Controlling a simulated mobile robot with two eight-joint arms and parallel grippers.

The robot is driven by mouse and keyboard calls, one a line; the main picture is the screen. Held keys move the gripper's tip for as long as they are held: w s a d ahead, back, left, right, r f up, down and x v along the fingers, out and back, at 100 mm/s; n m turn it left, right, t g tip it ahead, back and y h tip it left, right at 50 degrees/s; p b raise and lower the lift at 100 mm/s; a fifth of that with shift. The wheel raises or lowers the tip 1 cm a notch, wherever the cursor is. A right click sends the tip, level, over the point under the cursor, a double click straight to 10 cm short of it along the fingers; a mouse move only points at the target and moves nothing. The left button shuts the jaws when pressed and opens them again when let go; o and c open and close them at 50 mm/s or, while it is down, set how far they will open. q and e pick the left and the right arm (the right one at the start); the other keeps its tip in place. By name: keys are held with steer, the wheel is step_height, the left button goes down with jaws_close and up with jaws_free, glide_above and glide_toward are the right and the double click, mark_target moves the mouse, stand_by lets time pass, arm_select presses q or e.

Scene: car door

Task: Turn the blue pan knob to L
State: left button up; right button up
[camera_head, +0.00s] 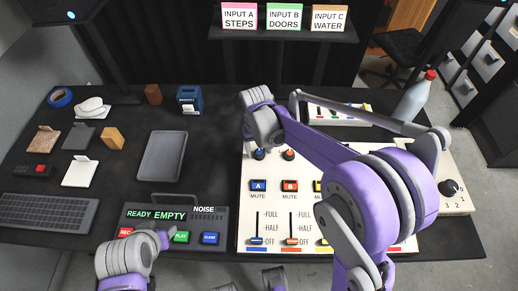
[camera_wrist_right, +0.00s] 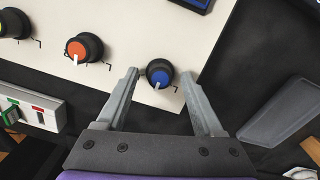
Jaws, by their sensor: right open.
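The blue pan knob (camera_head: 259,154) sits on the pale mixer panel (camera_head: 247,205), beside an orange knob (camera_head: 289,154). In the right wrist view the blue knob (camera_wrist_right: 160,72) has a white pointer aimed down, slightly left. My right gripper (camera_wrist_right: 160,76) is open, with one finger on each side of the blue knob. I see gaps between the fingers and the knob; contact is not visible. In the head view my right wrist hides most of that gripper.
A dark grey tray (camera_head: 162,155) lies left of the panel. A recorder box with a READY EMPTY display (camera_head: 156,214) sits in front. A bottle (camera_head: 415,98) stands at the back right.

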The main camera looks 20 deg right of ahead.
jaws_close()
stand_by(0.3)
stand_by(0.3)
steer(key=n+b, duration=0.1)
steer(key=n, duration=0.4)
steer(key=shift+a+n+h, duration=0.1)
steer(key=shift+n+h, duration=0.2)
steer(key=shift+h, duration=0.1)
steer(key=n, duration=0.3)
steer(key=n+b, duration=0.1)
steer(key=n, duration=0.2)
steer(key=shift+t+h+b, duration=0.3)
steer(key=shift+t, duration=0.1)
jaws_free()
